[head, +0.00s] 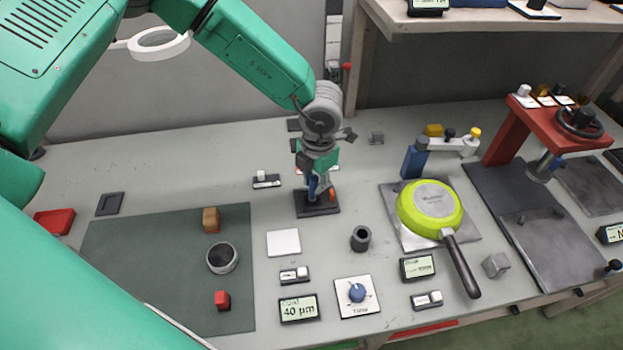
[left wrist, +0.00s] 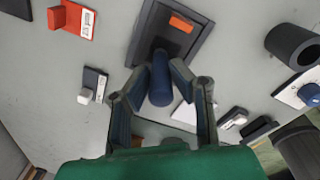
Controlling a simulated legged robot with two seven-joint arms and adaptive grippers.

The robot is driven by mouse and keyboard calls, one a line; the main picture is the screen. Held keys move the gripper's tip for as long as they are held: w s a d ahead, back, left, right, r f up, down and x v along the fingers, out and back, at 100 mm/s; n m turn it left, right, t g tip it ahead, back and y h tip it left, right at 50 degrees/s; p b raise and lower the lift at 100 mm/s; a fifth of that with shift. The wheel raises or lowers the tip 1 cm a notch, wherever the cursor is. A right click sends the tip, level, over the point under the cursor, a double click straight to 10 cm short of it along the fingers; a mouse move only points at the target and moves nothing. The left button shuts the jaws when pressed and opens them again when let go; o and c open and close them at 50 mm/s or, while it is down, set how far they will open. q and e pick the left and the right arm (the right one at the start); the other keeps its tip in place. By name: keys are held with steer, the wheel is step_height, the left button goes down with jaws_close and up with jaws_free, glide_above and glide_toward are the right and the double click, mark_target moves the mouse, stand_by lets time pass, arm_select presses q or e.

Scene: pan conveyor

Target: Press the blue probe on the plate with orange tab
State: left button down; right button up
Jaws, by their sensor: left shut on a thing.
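The blue probe (head: 312,186) is held upright in my left gripper (head: 318,188). The left wrist view shows the probe (left wrist: 160,82) between the two closed fingers (left wrist: 160,90). Under it lies a dark square plate (head: 306,211), with an orange tab (head: 332,195) on its right side. In the left wrist view the plate (left wrist: 146,42) and its orange tab (left wrist: 181,22) lie just beyond the probe's tip. The tip appears over the plate; I cannot tell whether it touches. My right gripper is out of view.
A green pan (head: 430,205) lies upside down to the right. A dark mat (head: 150,260) holds a cup (head: 222,258) and blocks. A hollow cylinder (head: 361,239), a white square (head: 284,243), a dial (head: 357,293) and displays (head: 299,308) stand in front of the plate.

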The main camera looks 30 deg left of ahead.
arm_select(q)
steer(key=shift+d, duration=0.35)
steer(key=shift+a+f, duration=0.1)
steer(key=shift+a, duration=0.65)
steer(key=shift+d, duration=0.65)
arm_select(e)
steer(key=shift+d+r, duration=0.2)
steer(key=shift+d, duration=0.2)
arm_select(q)
steer(key=shift+a+p, duration=0.15)
steer(key=shift+p, duration=0.15)
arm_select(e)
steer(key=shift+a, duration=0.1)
arm_select(q)
steer(key=shift+a, duration=0.35)
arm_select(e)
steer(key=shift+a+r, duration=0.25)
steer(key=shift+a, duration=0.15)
arm_select(q)
steer(key=shift+d, duration=0.35)
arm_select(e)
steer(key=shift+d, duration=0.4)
arm_select(q)
steer(key=shift+a, duration=0.25)
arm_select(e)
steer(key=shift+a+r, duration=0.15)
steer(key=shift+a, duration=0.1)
